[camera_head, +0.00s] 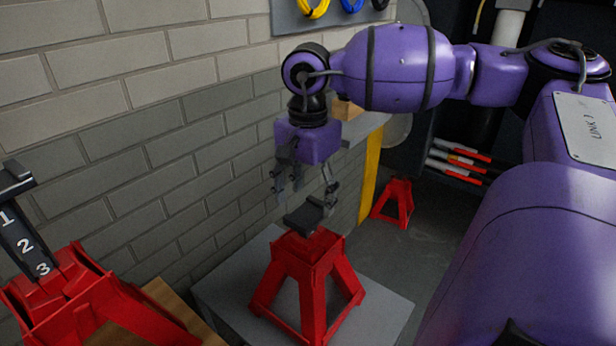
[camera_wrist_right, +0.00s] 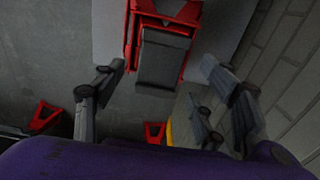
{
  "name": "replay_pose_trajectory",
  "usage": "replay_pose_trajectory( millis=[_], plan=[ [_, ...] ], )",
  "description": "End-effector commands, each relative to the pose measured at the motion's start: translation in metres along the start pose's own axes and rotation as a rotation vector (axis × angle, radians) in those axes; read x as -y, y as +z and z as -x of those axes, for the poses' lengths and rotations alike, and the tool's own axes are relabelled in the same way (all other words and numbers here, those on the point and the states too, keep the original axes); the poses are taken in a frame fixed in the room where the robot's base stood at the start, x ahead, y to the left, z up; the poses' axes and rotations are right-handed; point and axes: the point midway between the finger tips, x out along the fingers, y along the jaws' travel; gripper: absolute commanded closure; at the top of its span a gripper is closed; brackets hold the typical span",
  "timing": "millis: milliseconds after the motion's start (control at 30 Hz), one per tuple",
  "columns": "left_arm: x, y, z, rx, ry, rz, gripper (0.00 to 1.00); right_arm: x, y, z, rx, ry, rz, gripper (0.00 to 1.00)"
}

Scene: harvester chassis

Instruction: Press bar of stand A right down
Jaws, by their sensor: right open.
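A red jack stand (camera_head: 302,282) stands upright on a grey block in the middle of the head view. Its dark bar (camera_head: 305,214) sits low in the top of the red frame, with the saddle just above it. In the right wrist view the bar's dark top (camera_wrist_right: 165,55) shows between and beyond the fingers. My right gripper (camera_head: 303,190) points down just above the bar, open and empty, apart from it as far as I can tell. The fingers also show in the right wrist view (camera_wrist_right: 165,85). My left gripper is not in view.
Another red stand (camera_head: 75,305) at the left has its bar raised, marked 1, 2, 3. A small red stand (camera_head: 394,204) is on the floor behind. The grey block's top (camera_head: 385,318) has free room. A brick wall (camera_head: 150,120) runs close along the left.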

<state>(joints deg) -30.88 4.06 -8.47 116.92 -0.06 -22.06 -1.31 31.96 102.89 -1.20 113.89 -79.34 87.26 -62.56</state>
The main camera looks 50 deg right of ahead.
Motion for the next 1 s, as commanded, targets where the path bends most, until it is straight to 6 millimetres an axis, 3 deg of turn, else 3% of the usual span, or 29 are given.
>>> replay_pose_trajectory(
  millis=[100, 333, 1000],
  plan=[
    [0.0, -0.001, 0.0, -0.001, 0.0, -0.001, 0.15, 0.0, -0.001, 0.026, -0.003, -0.001, 0.0, 0.34],
    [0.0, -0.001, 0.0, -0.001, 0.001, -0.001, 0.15, 0.0, 0.0, 0.059, 0.0, 0.0, 0.001, 0.34],
    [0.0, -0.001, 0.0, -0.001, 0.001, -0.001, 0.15, 0.0, 0.001, 0.066, 0.001, 0.001, 0.002, 0.34]
  ],
)
